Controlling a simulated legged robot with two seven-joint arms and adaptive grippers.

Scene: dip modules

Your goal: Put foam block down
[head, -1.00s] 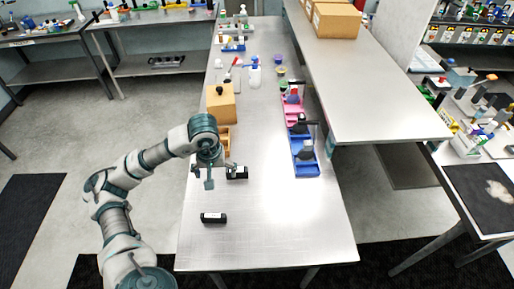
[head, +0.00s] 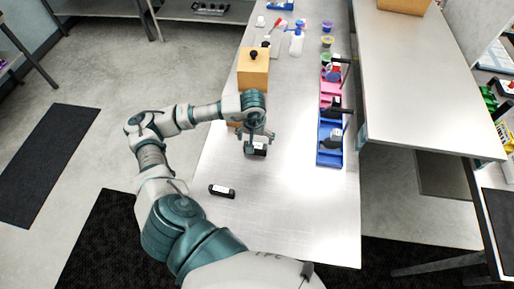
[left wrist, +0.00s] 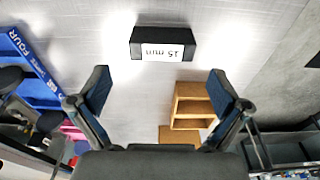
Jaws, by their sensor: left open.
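A black block with a white label (head: 256,151) lies on the metal bench, below my left gripper (head: 258,142). In the left wrist view the black block (left wrist: 163,43) reads "15 min" and lies just beyond the open fingers (left wrist: 160,88), with nothing between them. A second black block with a white label (head: 222,191) lies on the bench nearer to me, left of the gripper. I cannot tell which block is the foam one. My right gripper is not in view.
A wooden box with a black knob (head: 253,69) stands behind the gripper, and a wooden open holder (left wrist: 190,106) is near it. A blue tray (head: 330,158) and a pink tray stand to the right. Bottles and cups are farther back.

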